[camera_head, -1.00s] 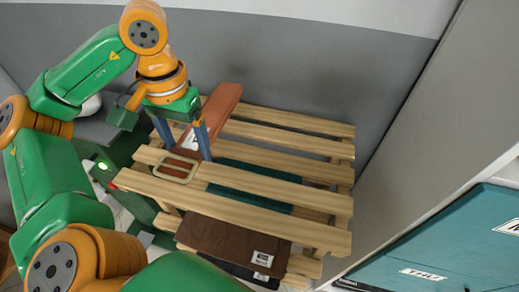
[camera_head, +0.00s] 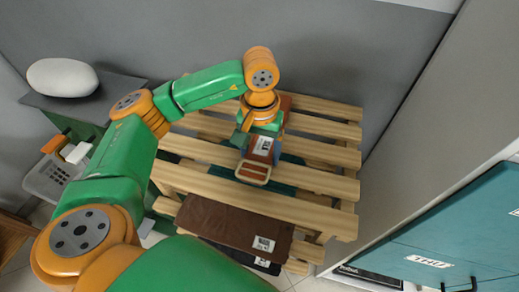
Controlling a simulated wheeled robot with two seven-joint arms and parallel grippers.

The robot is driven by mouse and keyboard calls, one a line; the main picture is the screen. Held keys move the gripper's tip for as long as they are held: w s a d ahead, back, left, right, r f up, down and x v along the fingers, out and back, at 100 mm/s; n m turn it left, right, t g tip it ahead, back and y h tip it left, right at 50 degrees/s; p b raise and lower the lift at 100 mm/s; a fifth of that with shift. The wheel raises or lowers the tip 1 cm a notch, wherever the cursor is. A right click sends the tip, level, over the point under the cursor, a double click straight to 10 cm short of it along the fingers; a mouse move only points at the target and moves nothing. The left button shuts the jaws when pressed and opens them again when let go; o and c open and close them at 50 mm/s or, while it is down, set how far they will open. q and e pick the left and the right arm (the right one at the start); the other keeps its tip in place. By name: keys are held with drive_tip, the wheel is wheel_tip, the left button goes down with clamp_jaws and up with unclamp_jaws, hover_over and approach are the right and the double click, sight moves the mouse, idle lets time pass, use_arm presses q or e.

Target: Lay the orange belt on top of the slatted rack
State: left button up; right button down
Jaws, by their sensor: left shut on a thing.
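The orange-brown belt (camera_head: 254,171) is over the middle of the slatted rack (camera_head: 318,188). Its pale buckle end points toward the front, a white label shows on it, and its far end shows behind my wrist. My left gripper (camera_head: 262,149) points down with its blue fingers on either side of the belt and is shut on it. Whether the belt touches the slats I cannot tell. The wooden rack stands by the grey wall. My right gripper is not in view.
Folded dark brown cloth (camera_head: 232,224) and teal cloth (camera_head: 222,172) lie on the rack's lower level. A teal cabinet (camera_head: 450,240) is at right. A grey basket (camera_head: 48,180) and a white rounded object (camera_head: 62,77) are at left. The rack's right slats are bare.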

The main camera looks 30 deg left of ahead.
use_arm(q)
drive_tip(key=shift+f, duration=0.15)
drive_tip(key=o, duration=1.3)
drive_tip(key=shift+r, duration=0.35)
wheel_tip(320, 180, up, 3)
drive_tip(key=shift+f+b, duration=0.2)
drive_tip(key=shift+b, duration=0.15)
wheel_tip(320, 180, up, 9)
drive_tip(key=p, duration=0.2)
